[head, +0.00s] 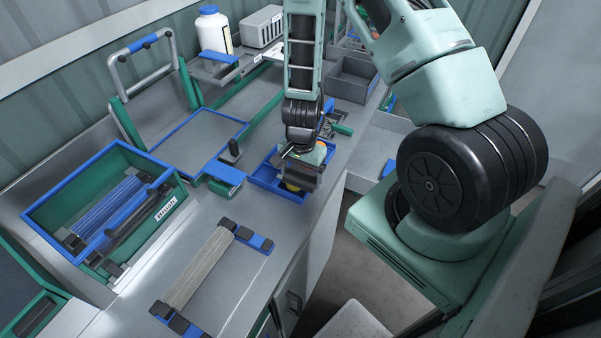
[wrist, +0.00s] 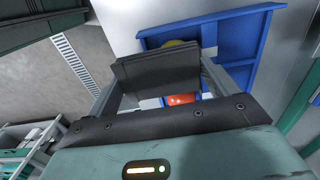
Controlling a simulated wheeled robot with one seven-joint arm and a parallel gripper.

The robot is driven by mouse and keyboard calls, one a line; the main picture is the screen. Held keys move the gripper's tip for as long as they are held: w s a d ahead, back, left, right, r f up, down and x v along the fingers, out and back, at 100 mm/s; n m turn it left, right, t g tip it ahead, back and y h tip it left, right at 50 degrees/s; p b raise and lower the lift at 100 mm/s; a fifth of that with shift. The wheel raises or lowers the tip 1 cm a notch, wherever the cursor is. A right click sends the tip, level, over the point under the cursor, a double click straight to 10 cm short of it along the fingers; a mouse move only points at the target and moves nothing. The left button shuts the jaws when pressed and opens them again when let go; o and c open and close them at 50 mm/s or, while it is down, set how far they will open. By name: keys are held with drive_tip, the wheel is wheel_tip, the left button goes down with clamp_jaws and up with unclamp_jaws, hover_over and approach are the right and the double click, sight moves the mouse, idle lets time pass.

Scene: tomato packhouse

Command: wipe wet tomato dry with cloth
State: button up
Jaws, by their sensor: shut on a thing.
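My gripper (head: 303,172) points down over a small blue tray (head: 263,181) on the counter. Its dark jaws also show in the wrist view (wrist: 155,66). They are shut on a yellow thing, of which only a small part shows at their tips in the head view (head: 292,187) and in the wrist view (wrist: 175,43). I cannot tell whether it is a tomato or cloth. A red-orange rounded thing, likely a tomato (wrist: 182,98), shows past the jaws at the tray, mostly hidden. No cloth can be clearly made out.
A blue-rimmed green crate (head: 60,209) stands at the left. A slatted piece with blue ends (head: 200,266) lies on the front counter. A flat blue-edged platform (head: 197,138) is left of the tray. A white bottle (head: 213,31) and grey bins (head: 352,78) stand behind.

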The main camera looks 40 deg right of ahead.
sight(287, 170)
drive_tip(key=shift+w, duration=0.1)
drive_tip(key=shift+w+a+p, duration=0.25)
drive_tip(key=shift+w+p, duration=0.3)
drive_tip(key=shift+w, duration=0.1)
drive_tip(key=shift+w+a+p, duration=0.3)
drive_tip(key=shift+w+p, duration=0.2)
drive_tip(key=shift+w, duration=0.2)
drive_tip(key=shift+w+a+p, duration=0.25)
drive_tip(key=shift+w+p, duration=0.3)
drive_tip(key=shift+w, duration=0.1)
drive_tip(key=shift+r, duration=0.1)
wheel_tip(287, 170, up, 6)
drive_tip(key=p, duration=0.5)
drive_tip(key=f+b, duration=0.2)
drive_tip(key=s+f+b, duration=0.1)
drive_tip(key=f+b, duration=0.1)
drive_tip(key=s+f+b, duration=0.1)
drive_tip(key=b, duration=0.1)
drive_tip(key=shift+d+f, duration=0.4)
idle(0.5)
